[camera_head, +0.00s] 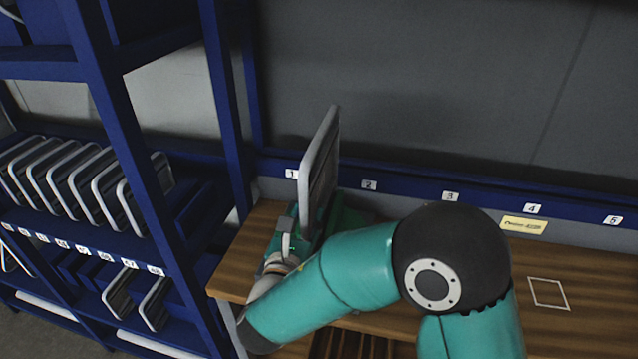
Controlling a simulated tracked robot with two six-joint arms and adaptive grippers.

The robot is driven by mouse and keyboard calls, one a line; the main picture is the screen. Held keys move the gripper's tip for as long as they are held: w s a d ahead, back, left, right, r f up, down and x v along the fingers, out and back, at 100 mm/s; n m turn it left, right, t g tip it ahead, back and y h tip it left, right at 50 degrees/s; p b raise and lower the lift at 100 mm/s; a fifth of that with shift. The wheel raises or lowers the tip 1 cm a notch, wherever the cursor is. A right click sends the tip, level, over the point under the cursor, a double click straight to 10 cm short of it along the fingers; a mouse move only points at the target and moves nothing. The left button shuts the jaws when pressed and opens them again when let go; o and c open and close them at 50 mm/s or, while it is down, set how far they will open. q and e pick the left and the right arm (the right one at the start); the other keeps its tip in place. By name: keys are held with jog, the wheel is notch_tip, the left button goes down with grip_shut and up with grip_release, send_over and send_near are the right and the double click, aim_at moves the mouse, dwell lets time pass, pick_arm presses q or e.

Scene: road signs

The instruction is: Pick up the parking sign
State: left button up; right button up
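A flat sign panel (322,165) with a pale rim stands nearly upright, almost edge-on, at the left end of the wooden table near label 1. Its printed face does not show, so I cannot tell whether it is the parking sign. My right gripper (296,232) is at the sign's lower edge, low at the table's left end. Its fingers are partly hidden by the sign and the wrist, and I cannot tell whether they close on the sign. My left gripper is not in view.
A blue rack (165,225) at the left holds several panels (75,185) in rows with numbered labels. The wooden table (590,290) has a white square outline (548,293) at the right and clear room around it. A blue ledge with numbered labels (450,196) runs behind the table.

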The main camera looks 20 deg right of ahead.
aim_at(311, 206)
jog(key=p+x, duration=0.1)
jog(key=x, duration=0.3)
jog(key=shift+a, duration=0.15)
jog(key=shift+f, duration=0.1)
grip_shut()
